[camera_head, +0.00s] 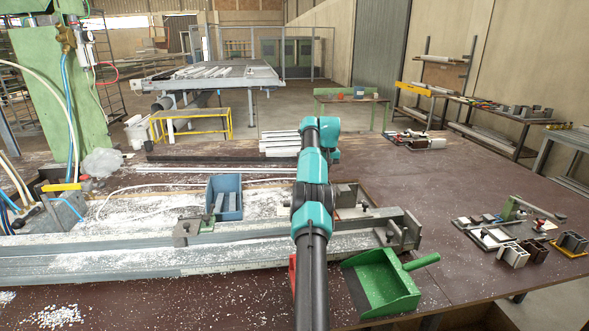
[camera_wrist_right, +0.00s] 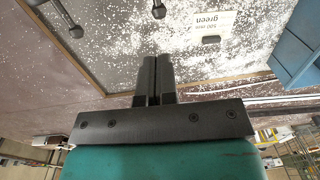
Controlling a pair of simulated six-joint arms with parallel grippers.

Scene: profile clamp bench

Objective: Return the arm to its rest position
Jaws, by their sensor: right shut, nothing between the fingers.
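My right gripper (camera_wrist_right: 155,64) shows in the right wrist view, with its two dark fingers together and nothing between them. It hangs over the shavings-covered bench panel. In the head view my teal and black arm rises from the bottom centre across the bench, and its fingers are hidden there. My left gripper is in neither view. The blue bin (camera_head: 233,193) stands left of my arm in the head view. It also shows at the right edge of the wrist view (camera_wrist_right: 301,45).
A long metal profile (camera_head: 120,262) runs along the bench's left front. A green dustpan (camera_head: 385,284) lies just right of my arm. An end clamp (camera_head: 405,230) stands behind it. Small fixtures (camera_head: 510,236) sit at the right. The brown table (camera_head: 455,205) between them is clear.

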